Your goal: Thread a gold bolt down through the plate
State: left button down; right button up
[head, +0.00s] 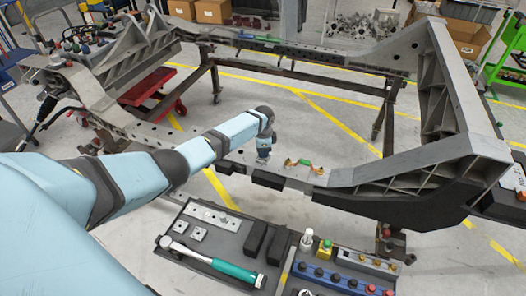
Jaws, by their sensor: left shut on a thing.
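My left arm reaches in from the left, and its gripper (264,155) points down just above the near beam of the grey chassis frame (232,160). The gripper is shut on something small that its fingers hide. I cannot make out a gold bolt there, nor whether it touches the beam. A pale flat plate with holes (212,216) lies in the dark tray at the front; I cannot tell if it is the task's plate. My right gripper is not in view.
The chassis's raised right end (420,165) is an obstacle.

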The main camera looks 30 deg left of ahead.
pick_arm(q)
jog(key=m+b, duration=0.1)
jog(key=m, duration=0.2)
jog(key=f+m, duration=0.1)
jog(key=m, duration=0.2)
jog(key=shift+s+d+f+m+b, duration=0.1)
jog(key=shift+s+m+b, duration=0.1)
jog(key=shift+m+b, duration=0.2)
jog(key=m+b, duration=0.1)
jog(key=m, duration=0.5)
jog(key=shift+b, duration=0.35)
jog(key=c, duration=0.9)
grip_release()
jog(key=shift+w, duration=0.1)
jog(key=shift+c, duration=0.2)
jog(key=shift+w, duration=0.1)
jog(key=shift+r, duration=0.2)
notch_tip(320, 180, up, 3)
jog(key=shift+f+p, duration=0.1)
jog(key=shift+p, duration=1.15)
jog(key=shift+f, duration=0.1)
